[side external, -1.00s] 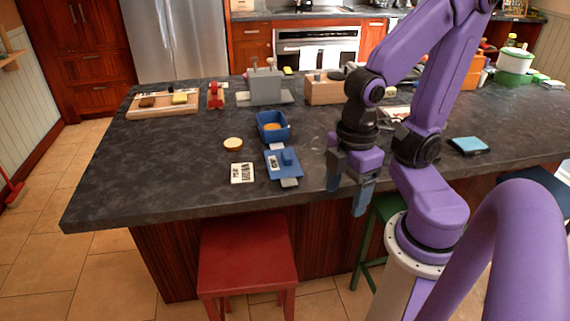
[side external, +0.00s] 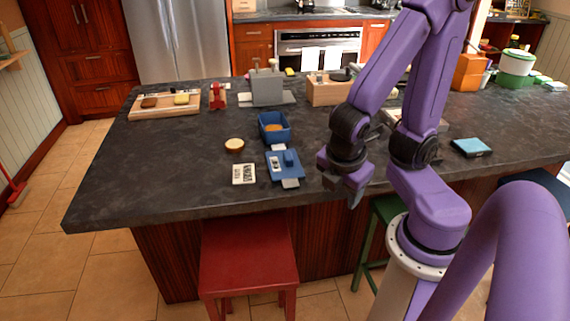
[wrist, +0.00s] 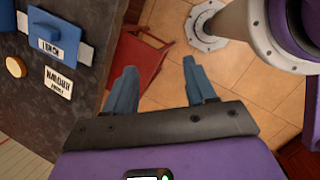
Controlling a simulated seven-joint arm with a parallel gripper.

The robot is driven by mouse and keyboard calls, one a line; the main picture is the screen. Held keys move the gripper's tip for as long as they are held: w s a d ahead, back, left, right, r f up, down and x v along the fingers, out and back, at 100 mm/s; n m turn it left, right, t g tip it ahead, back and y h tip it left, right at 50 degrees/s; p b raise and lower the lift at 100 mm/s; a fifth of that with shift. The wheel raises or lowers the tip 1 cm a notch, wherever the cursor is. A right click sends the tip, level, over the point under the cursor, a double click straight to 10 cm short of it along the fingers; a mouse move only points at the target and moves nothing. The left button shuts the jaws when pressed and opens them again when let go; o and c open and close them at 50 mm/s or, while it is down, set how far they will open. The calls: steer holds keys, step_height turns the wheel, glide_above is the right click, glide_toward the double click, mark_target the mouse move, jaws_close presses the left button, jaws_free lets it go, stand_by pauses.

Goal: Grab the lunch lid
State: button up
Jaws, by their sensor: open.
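The blue lunch lid (side external: 285,164) lies flat on the dark counter, with a raised blue block on it and a pale tab at its front. It also shows at the upper left of the wrist view (wrist: 68,37), with a label reading LUNCH. The blue lunch box (side external: 273,127) stands open just behind it, with something orange-brown inside. My gripper (side external: 343,190) is to the right of the lid, near the counter's front edge, apart from it. In the wrist view my gripper (wrist: 164,88) has its two blue fingers spread with nothing between them, over the floor and red stool.
A white printed card (side external: 244,173) and a small round item (side external: 234,145) lie left of the lid. A grey appliance (side external: 266,88), a cutting board (side external: 164,105) and a light blue item (side external: 471,147) are farther off. A red stool (side external: 248,253) stands below the counter edge.

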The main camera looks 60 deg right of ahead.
steer(key=w+d+f+n+t+h, duration=0.2)
steer(key=w+d+n+t+h, duration=0.15)
steer(key=w+n+h, duration=0.2)
steer(key=n+t, duration=0.5)
steer(key=n, duration=0.1)
glide_toward(289, 157)
steer(key=shift+h, duration=0.25)
steer(key=x, duration=0.9)
steer(key=shift+w+f, duration=0.15)
steer(key=shift+f, duration=0.15)
jaws_close()
